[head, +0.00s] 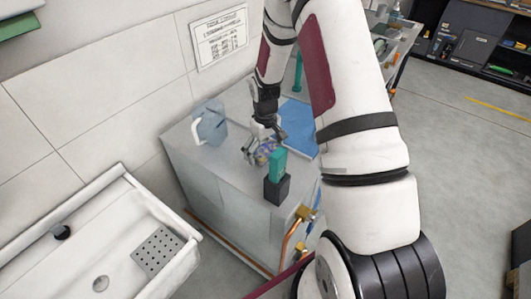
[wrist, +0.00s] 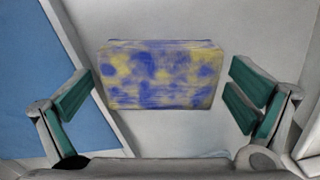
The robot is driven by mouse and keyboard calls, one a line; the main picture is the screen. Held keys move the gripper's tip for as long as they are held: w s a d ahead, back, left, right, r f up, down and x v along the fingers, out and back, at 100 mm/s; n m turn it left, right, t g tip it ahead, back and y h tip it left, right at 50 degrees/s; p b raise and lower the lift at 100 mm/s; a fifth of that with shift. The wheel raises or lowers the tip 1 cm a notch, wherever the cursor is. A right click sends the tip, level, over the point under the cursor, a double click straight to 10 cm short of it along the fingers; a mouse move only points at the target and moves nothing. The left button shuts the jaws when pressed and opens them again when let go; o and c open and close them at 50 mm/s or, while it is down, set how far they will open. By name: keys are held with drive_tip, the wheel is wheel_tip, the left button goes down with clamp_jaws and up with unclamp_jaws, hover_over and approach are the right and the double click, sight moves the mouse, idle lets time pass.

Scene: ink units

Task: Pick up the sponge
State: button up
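The sponge (wrist: 160,75) is a block mottled in yellow and blue. In the wrist view it lies between the two green-padded fingers of my gripper (wrist: 160,98). The left pad is at or very near its left end, and a gap shows at its right end. In the head view the sponge (head: 264,154) is partly hidden by my gripper (head: 262,148), which is down at the top of the grey cabinet (head: 180,150). My gripper is open around the sponge.
A blue-grey jug (head: 210,122) stands at the cabinet's back left. A teal item on a dark block (head: 277,190) stands near the front edge, close to my gripper. A blue mat (head: 298,122) lies to the right. A white sink (head: 110,250) is at lower left.

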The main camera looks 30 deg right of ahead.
sight(265, 149)
drive_tip(key=c, duration=0.8)
drive_tip(key=shift+r, duration=0.1)
wheel_tip(265, 149, up, 10)
drive_tip(key=shift+f+b, duration=0.1)
drive_tip(key=shift+b, duration=0.35)
drive_tip(key=shift+a, duration=0.1)
drive_tip(key=shift+c, duration=0.6)
